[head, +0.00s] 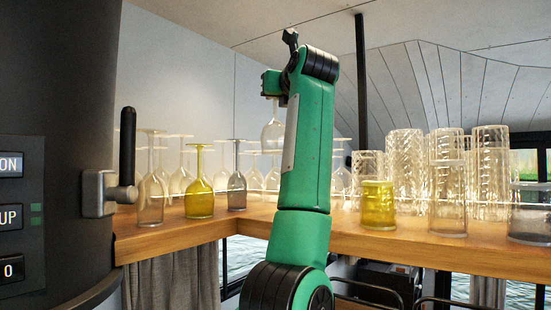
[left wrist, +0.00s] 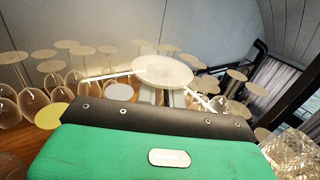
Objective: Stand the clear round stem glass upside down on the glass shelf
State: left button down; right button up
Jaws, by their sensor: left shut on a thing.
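My left gripper (head: 271,97) is shut on a clear round stem glass (head: 272,132) and holds it upside down, with the bowl below. The glass hangs above the wooden glass shelf (head: 400,243), apart from it as far as I can see; my arm covers part of its right side. In the left wrist view the round base of the glass (left wrist: 162,71) faces the camera, with my left gripper's fingers (left wrist: 165,97) just under it. Its bowl is hidden there. My right gripper is not in view.
Upside-down stem glasses crowd the shelf's left and back, including a yellow one (head: 199,182) and a grey one (head: 237,188). Patterned tumblers (head: 405,165) and a yellow tumbler (head: 378,204) stand at right. A dark pole (head: 361,85) rises behind. A bare strip runs along the front edge.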

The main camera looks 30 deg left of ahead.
aim_at(276, 112)
pick_arm(q)
notch_tip(276, 112, down, 4)
jog(key=shift+w+a+f+p, duration=0.1)
jog(key=shift+w+f+p, duration=0.1)
jog(key=shift+p, duration=0.2)
jog(key=f, duration=0.2)
jog(key=f+p, duration=0.1)
jog(key=f, duration=0.1)
jog(key=shift+s+f, duration=0.2)
jog(key=shift+f, duration=0.2)
jog(key=shift+f+p, duration=0.3)
jog(key=shift+f, duration=0.25)
jog(key=shift+f+p, duration=0.6)
jog(key=shift+f, duration=1.25)
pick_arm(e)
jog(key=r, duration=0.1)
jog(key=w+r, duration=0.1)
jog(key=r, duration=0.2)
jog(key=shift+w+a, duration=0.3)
